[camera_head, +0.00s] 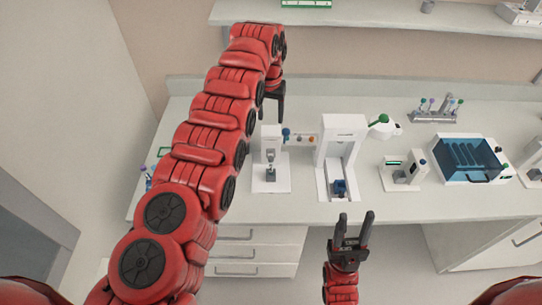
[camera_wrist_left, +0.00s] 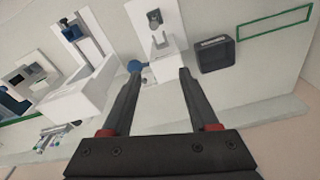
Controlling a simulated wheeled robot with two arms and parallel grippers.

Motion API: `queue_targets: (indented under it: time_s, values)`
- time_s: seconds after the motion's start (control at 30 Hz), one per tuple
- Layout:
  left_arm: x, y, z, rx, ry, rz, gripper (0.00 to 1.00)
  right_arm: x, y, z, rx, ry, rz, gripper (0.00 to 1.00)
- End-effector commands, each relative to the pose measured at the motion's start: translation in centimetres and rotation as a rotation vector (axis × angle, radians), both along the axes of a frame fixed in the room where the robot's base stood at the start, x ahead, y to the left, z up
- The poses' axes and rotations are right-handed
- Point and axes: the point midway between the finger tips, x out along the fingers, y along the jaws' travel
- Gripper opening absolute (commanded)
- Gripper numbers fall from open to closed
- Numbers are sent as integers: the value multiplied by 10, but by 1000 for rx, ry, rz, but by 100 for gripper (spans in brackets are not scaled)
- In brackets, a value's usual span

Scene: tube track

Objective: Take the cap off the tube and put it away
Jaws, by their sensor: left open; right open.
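I cannot single out the task's tube and cap for certain. Several small tubes with coloured caps stand in a grey rack (camera_head: 436,115) at the back right of the counter. A round blue piece (camera_head: 286,133) sits beside a small white device (camera_head: 270,150); it also shows in the left wrist view (camera_wrist_left: 135,66). My left gripper (camera_head: 273,117) is open and empty, above the counter behind that small device. In the left wrist view its two fingers (camera_wrist_left: 158,78) are apart, pointing toward the device. My right gripper (camera_head: 355,215) is open and empty, in front of the counter's edge.
A taller white device (camera_head: 342,127) with a blue part (camera_head: 340,187) stands mid-counter. A white instrument (camera_head: 403,171) and a blue-lidded box (camera_head: 468,158) stand to the right. A dark square block (camera_wrist_left: 215,55) lies near the left gripper. A shelf (camera_head: 380,33) runs above.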

Motion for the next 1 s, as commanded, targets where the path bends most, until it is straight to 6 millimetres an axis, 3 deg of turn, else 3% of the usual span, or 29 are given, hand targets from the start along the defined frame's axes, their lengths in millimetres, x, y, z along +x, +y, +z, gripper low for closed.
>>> queue_targets:
  time_s: [0.1,0.27,0.8,1.0]
  values:
    - [-24,1,21,23,85,-8,60,0,0,2,0,0,0,48]
    - [-32,2,15,31,112,-10,60,0,0,-8,0,0,0,48]
    - [-31,2,-85,30,107,-9,60,0,0,-104,0,0,0,48]
    - [-30,2,-99,30,107,-9,60,0,0,-103,0,0,0,48]
